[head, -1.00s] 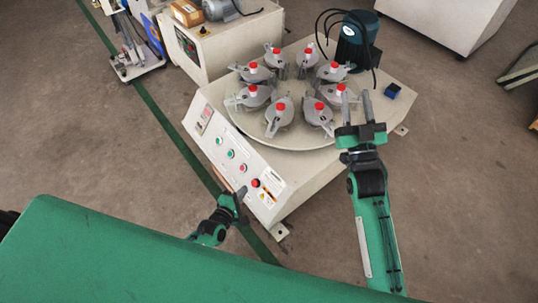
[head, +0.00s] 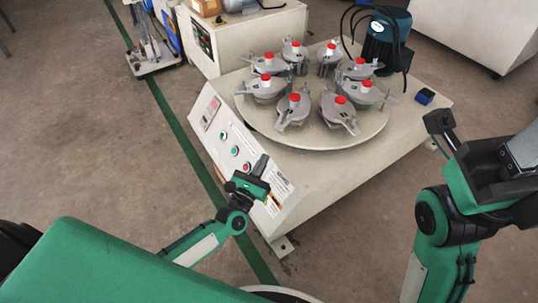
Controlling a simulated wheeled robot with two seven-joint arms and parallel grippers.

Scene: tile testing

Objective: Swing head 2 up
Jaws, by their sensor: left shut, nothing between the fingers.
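Several grey heads with red caps stand in a ring on the round plate (head: 320,136) of the machine. One is at the front left (head: 292,110), one at the front right (head: 340,111) and one at the right (head: 372,94). No numbers are readable, so I cannot tell which is head 2. None is clearly swung up. My left gripper (head: 262,166) is shut and empty, in front of the sloped control panel, apart from the heads. My right arm stands at the right, clear of the plate; its dark end part (head: 439,122) shows, but its jaws are unclear.
The panel (head: 232,145) carries green and red buttons. A dark motor (head: 386,42) with black cables stands behind the plate, and a small blue box (head: 425,96) lies on the machine's right corner. Open floor lies left and right.

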